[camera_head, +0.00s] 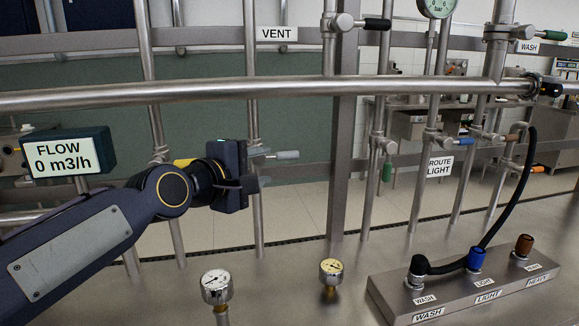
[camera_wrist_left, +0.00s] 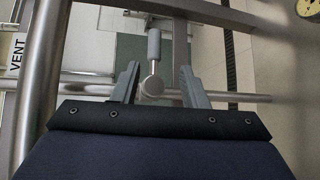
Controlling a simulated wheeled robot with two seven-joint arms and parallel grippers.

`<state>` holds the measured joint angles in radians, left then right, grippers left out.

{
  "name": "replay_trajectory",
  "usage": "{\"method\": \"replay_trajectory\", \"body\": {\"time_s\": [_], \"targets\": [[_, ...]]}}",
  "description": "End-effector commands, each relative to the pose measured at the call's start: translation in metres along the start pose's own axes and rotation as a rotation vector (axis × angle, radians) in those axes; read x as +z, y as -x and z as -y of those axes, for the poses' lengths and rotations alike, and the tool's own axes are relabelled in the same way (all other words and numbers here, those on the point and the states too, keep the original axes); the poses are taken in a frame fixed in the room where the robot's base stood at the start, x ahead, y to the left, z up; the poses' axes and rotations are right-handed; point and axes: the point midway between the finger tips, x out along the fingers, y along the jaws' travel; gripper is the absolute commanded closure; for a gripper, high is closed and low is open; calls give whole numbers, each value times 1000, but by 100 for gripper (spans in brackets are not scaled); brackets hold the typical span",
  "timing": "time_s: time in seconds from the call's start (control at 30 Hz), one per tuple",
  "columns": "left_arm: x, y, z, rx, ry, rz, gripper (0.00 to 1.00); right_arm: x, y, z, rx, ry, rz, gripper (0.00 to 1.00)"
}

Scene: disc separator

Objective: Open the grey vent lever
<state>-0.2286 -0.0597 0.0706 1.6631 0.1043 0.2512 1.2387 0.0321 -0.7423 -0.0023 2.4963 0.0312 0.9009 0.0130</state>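The grey vent lever (camera_head: 287,155) sticks out to the right from a vertical pipe below the VENT sign (camera_head: 277,34). My left gripper (camera_head: 262,183) is at that pipe, just below and left of the lever's grey handle. In the left wrist view the grey lever (camera_wrist_left: 154,45) points up the picture, and its round metal pivot lies between the two spread fingers of my left gripper (camera_wrist_left: 159,76). The fingers are open with gaps on both sides; I see no contact. My right gripper is not in view.
A thick horizontal pipe (camera_head: 200,92) runs above my left arm. The FLOW display (camera_head: 66,152) reads 0 m3/h. Other levers, green (camera_head: 387,171) and blue (camera_head: 466,141), sit to the right. Two gauges and a hose block (camera_head: 400,300) stand on the steel deck in front.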

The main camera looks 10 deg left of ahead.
Motion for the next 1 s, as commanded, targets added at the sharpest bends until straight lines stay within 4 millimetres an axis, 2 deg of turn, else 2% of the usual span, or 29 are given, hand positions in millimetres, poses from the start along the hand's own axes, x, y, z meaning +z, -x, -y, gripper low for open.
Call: {"method": "replay_trajectory", "body": {"time_s": [0.17,0.4,0.6,0.93,1.0], "targets": [[2,-18,-5,21,36,3,60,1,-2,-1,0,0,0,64],[2,-56,-5,18,34,4,60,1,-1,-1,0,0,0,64],[2,-78,-6,19,33,3,60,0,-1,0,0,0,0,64],[1,-83,-6,19,32,2,60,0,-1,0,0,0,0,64],[1,-83,-6,19,32,2,67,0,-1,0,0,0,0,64]]}}
